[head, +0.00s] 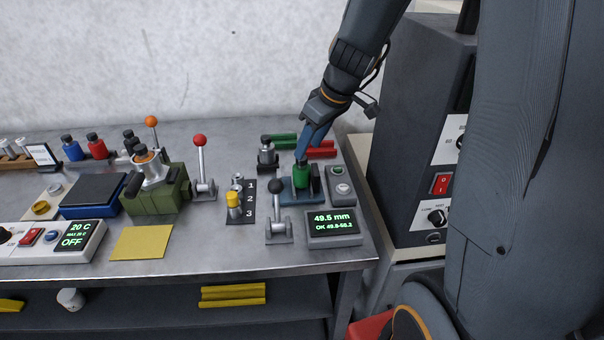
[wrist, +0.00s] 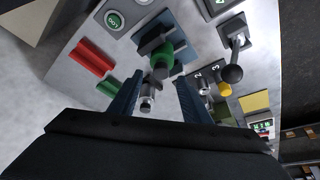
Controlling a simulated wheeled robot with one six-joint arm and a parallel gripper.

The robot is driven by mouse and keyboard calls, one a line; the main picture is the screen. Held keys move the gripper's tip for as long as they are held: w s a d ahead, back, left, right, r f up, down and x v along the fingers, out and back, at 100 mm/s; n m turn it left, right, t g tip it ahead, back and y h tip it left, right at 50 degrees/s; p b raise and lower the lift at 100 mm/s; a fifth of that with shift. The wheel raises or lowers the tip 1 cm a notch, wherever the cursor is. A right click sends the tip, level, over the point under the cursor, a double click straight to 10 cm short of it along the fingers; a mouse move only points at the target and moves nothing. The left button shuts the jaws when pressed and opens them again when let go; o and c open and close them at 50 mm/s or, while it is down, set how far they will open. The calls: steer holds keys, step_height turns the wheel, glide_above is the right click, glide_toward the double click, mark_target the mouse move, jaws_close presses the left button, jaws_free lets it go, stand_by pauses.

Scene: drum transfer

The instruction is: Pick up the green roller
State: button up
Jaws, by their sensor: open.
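The green roller (head: 302,175) stands upright in a blue fixture (head: 288,196) at the right of the bench. It has a dark top end. In the wrist view the green roller (wrist: 164,60) shows just beyond the fingertips, its dark end towards the camera. My gripper (head: 306,153) reaches down from the upper right, with its blue fingers just above the roller and partly hiding its top. In the wrist view my gripper (wrist: 158,80) is open, its two fingers apart and nothing held between them. I cannot tell whether a finger touches the roller.
A dark roller on a stand (head: 267,153) is close left of the fixture. Green (head: 284,140) and red (head: 321,152) blocks lie behind. A black-knobbed lever (head: 277,205) and a 49.5 mm display (head: 334,225) are in front. A red-knobbed lever (head: 201,165) stands left.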

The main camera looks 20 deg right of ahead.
mark_target(302, 161)
steer(key=shift+p+x, duration=0.75)
steer(key=shift+x, duration=2.85)
steer(key=shift+s, duration=0.15)
steer(key=c, duration=1)
